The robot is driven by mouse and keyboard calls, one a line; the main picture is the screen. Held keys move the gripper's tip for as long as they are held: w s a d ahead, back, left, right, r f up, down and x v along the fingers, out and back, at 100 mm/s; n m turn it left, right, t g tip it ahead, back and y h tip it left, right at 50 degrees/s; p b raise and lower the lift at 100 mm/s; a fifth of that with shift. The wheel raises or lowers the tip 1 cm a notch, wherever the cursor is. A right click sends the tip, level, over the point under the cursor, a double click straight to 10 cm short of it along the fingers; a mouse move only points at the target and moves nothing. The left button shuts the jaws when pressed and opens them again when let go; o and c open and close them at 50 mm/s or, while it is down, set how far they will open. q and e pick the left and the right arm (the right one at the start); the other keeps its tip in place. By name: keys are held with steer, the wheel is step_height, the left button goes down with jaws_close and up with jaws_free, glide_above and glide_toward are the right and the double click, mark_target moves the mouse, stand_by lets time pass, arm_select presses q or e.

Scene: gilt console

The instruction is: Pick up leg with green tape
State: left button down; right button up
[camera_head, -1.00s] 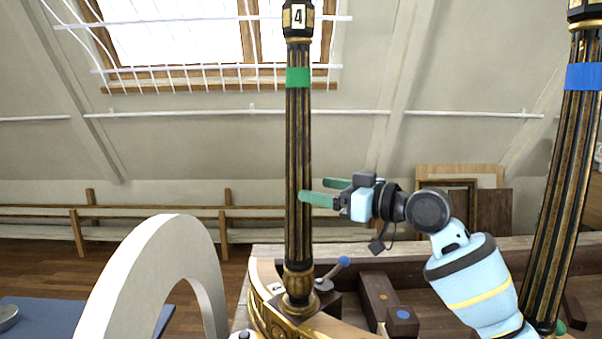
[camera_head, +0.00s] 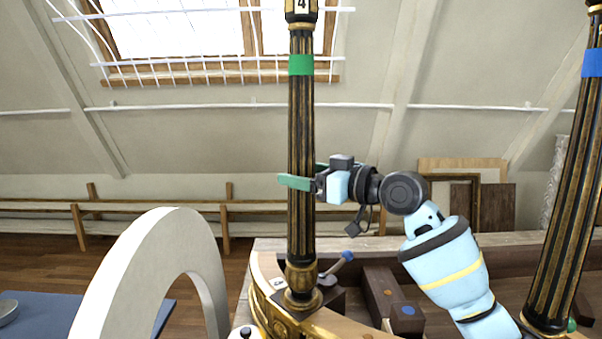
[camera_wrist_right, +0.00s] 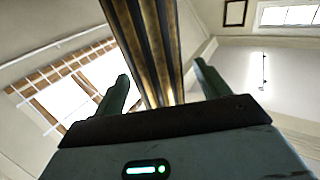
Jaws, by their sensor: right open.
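The leg with green tape (camera_head: 301,130) is a dark fluted column with gold trim, standing upright in the head view. It has a green band near the top and a label "4" above that. Its foot rests on the gilt console frame (camera_head: 268,312). My right gripper (camera_head: 302,178) is open at the leg's middle, one green finger in front of it and the other partly hidden behind it. In the right wrist view the leg (camera_wrist_right: 150,50) rises between the two spread fingers (camera_wrist_right: 160,88). I cannot tell whether either finger touches it.
Another dark leg with blue tape (camera_head: 568,190) stands at the right. A pale curved arch (camera_head: 130,260) is at the lower left, beside a blue surface (camera_head: 35,312). A small lever with a blue knob (camera_head: 347,257) is near the leg's foot. Wooden frames (camera_head: 470,195) lean behind.

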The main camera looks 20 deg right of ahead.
arm_select(q)
steer(key=shift+s+d+f, duration=0.15)
steer(key=shift+s+f, duration=0.1)
steer(key=shift+f, duration=0.05)
arm_select(e)
steer(key=x, duration=0.2)
steer(key=shift+w+a+f, duration=0.1)
steer(key=shift+w+a, duration=0.15)
steer(key=shift+w, duration=0.05)
steer(key=shift+c, duration=0.4)
steer(key=c, duration=0.9)
arm_select(q)
steer(key=shift+s+f, duration=0.1)
steer(key=shift+f, duration=0.05)
arm_select(e)
steer(key=shift+c, duration=0.8)
steer(key=shift+r, duration=0.25)
